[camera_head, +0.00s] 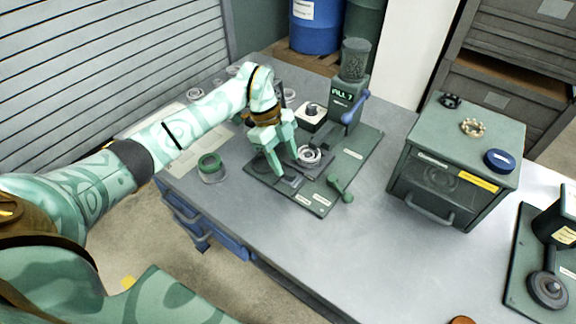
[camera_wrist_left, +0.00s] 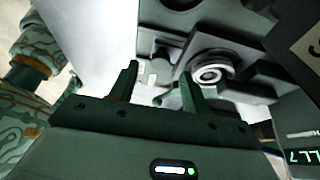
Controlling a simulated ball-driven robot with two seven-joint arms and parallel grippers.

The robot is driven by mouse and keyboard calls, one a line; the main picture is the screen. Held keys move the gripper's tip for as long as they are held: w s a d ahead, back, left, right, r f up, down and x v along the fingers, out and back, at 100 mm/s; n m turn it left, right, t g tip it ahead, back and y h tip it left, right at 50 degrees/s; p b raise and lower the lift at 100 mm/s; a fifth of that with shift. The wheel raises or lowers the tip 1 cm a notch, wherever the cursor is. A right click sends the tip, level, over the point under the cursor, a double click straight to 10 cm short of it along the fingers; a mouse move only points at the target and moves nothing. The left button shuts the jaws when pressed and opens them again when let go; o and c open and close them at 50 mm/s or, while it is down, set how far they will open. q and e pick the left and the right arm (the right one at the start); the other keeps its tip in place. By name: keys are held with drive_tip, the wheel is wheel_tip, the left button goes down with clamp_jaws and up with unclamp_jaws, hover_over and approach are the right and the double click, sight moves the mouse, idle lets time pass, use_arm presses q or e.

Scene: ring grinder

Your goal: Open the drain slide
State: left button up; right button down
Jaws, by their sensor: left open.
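The ring grinder (camera_head: 352,115) stands on a dark green base plate (camera_head: 350,165) on the table. A pale ring (camera_head: 309,156) sits in its round holder and also shows in the wrist view (camera_wrist_left: 208,74). A small dark block (camera_head: 288,184) lies at the plate's front left; I cannot tell whether it is the drain slide. My left gripper (camera_head: 286,163) is open, pointing down over the left part of the plate, beside the ring holder. In the wrist view its fingers (camera_wrist_left: 158,88) stand apart with nothing clearly held. The gripper hides part of the plate. My right gripper is out of view.
A green lever with a ball knob (camera_head: 341,188) sits at the plate's front right. A green drawer cabinet (camera_head: 455,165) stands to the right, with rings on top. A green-rimmed cup (camera_head: 210,167) stands left of the plate. The table's front middle is clear.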

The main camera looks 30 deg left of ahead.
use_arm(q)
drive_tip(key=shift+x, duration=1.15)
drive_tip(key=shift+f, duration=0.2)
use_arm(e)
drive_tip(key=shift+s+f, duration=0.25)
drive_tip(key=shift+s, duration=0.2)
